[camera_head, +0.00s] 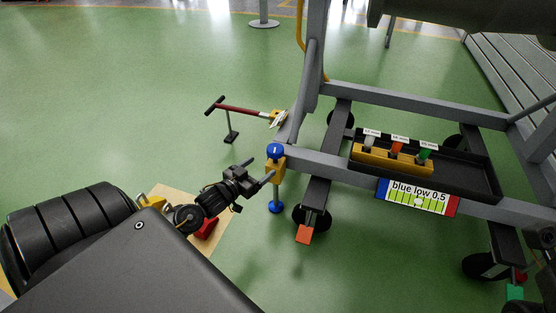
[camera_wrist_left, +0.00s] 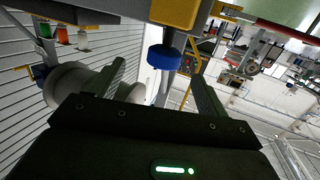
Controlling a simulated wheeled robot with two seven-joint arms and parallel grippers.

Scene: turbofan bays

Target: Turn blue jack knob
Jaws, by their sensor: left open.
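The blue jack knob (camera_head: 276,151) sits on top of a yellow jack body (camera_head: 275,169) at the near-left corner of the grey frame. A post with a blue foot (camera_head: 276,208) stands below it. My left gripper (camera_head: 261,169) is open and empty, just left of the jack, its fingers pointing at it. In the left wrist view, which looks upside down, the blue knob (camera_wrist_left: 164,57) appears between and beyond the spread fingers (camera_wrist_left: 157,70), against the yellow body (camera_wrist_left: 178,12). I cannot tell whether a finger touches it. My right gripper is out of view.
A black tray (camera_head: 470,178) holds a yellow block (camera_head: 378,160) with white, orange and green pieces. The green floor at left is open.

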